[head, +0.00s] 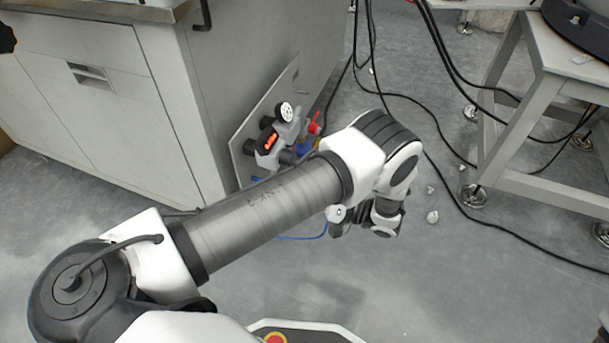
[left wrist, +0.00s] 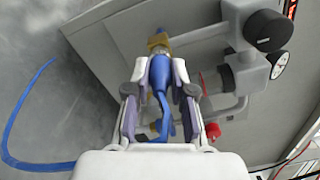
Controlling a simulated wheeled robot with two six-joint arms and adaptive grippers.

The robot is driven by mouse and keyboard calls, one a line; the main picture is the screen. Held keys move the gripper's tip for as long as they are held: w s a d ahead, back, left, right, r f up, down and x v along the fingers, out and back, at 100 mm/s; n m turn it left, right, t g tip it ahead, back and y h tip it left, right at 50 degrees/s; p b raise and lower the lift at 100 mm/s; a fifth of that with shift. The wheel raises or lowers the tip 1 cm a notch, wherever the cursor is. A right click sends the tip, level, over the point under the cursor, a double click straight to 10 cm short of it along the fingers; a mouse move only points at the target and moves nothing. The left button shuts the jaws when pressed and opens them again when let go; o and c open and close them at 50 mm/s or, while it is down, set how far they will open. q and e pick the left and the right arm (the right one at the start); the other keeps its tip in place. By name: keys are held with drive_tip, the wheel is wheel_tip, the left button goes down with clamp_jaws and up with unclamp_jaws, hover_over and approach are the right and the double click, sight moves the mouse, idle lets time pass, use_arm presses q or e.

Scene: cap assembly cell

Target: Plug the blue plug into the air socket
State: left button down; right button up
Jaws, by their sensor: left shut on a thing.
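The blue plug (left wrist: 160,78) is between the two fingers of my left gripper (left wrist: 159,70), which is shut on it. The plug's tip points away from me, toward a brass-coloured fitting, likely the air socket (left wrist: 157,41), on the panel's pipework. Plug and fitting line up and overlap in the left wrist view. I cannot tell whether the plug is seated or only close in front. In the head view my left arm hides the plug and socket, and the gripper's fingertips are hard to make out.
A grey panel (head: 243,150) with pipes, a gauge (head: 287,111) and a red handle (head: 314,127) leans by the cabinet (head: 110,80). The red handle and gauge are close to the fitting. A blue hose (left wrist: 14,115) loops at left. Black cables and a table frame (head: 525,110) are right.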

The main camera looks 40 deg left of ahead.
use_arm(q)
drive_tip(key=shift+a, duration=0.3)
drive_tip(key=c, duration=0.9)
unclamp_jaws()
